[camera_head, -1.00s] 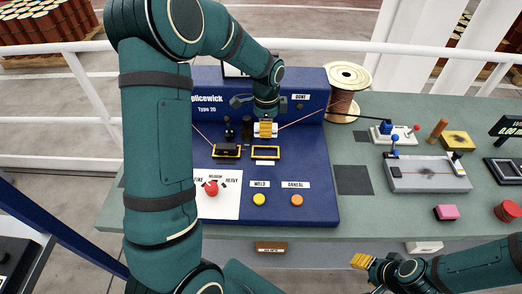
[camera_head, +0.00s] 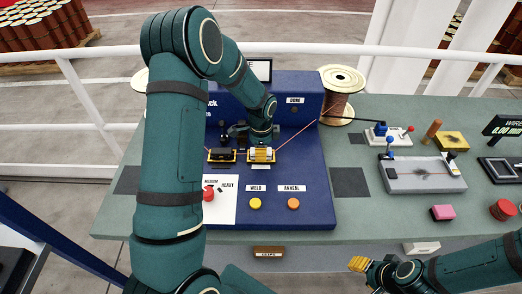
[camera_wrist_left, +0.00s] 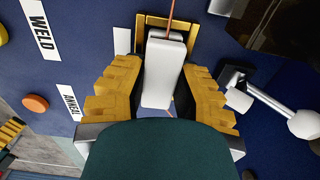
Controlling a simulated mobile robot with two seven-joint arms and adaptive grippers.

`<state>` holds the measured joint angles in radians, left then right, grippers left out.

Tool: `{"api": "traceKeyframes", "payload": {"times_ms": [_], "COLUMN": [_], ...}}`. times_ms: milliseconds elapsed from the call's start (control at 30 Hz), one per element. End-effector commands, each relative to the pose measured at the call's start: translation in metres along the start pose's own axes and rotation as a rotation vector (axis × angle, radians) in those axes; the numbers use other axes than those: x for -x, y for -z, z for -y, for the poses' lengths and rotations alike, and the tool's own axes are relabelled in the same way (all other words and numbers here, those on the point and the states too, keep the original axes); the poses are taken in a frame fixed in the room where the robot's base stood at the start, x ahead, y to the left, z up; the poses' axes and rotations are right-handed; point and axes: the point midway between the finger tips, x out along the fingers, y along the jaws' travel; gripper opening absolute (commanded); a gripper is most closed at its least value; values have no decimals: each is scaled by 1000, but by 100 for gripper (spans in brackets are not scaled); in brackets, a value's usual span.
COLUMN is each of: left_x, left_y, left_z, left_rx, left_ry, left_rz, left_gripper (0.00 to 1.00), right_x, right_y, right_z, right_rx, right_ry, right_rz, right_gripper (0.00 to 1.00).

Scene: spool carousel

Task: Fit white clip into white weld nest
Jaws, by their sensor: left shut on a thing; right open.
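The white clip (camera_wrist_left: 165,72) is between the yellow fingers of my left gripper (camera_wrist_left: 162,88), which is shut on it. A copper wire passes at the clip. The white weld nest (camera_wrist_left: 188,22), a yellow-rimmed frame on the blue machine, lies right at the clip's far end in the left wrist view. In the head view my left gripper (camera_head: 261,154) is low over this nest and hides most of it, so I cannot tell whether the clip is fully seated. My right gripper (camera_head: 358,264) is open and empty at the lower right.
A second yellow-rimmed nest (camera_head: 221,161) with a black block stands just left. The weld button (camera_head: 255,204), anneal button (camera_head: 293,204) and red knob (camera_head: 208,194) are in front. A wire spool (camera_head: 342,80) stands behind right. A grey fixture (camera_head: 425,178) is farther right.

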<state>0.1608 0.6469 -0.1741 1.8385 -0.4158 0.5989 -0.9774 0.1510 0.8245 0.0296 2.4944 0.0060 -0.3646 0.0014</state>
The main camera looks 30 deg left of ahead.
Motion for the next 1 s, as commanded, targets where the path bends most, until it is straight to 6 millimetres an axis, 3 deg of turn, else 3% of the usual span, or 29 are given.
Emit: {"api": "traceKeyframes", "payload": {"times_ms": [100, 133, 167, 200, 633, 1000], "left_x": [-4, -4, -3, -3, 7, 79], "left_y": [0, 0, 0, 0, 0, 0], "left_z": [0, 0, 0, 0, 0, 1], "left_rx": [0, 0, 0, 0, -1, 0], "left_ry": [0, 0, 0, 0, 1, 4], "left_rz": [0, 0, 0, 0, -1, -2], "left_gripper": [0, 38, 48, 52, 52, 52], "right_x": [-4, -3, -3, -3, 1, 3], "right_y": [0, 0, 0, 0, 0, 0], "right_z": [-1, -1, -1, -1, 0, 1], "right_rx": [0, 0, 0, 0, 0, 0], "right_ry": [0, -1, -1, -1, 0, 0], "right_rz": [0, 0, 0, 0, 0, 0], "right_gripper": [47, 47, 47, 47, 47, 47]}}
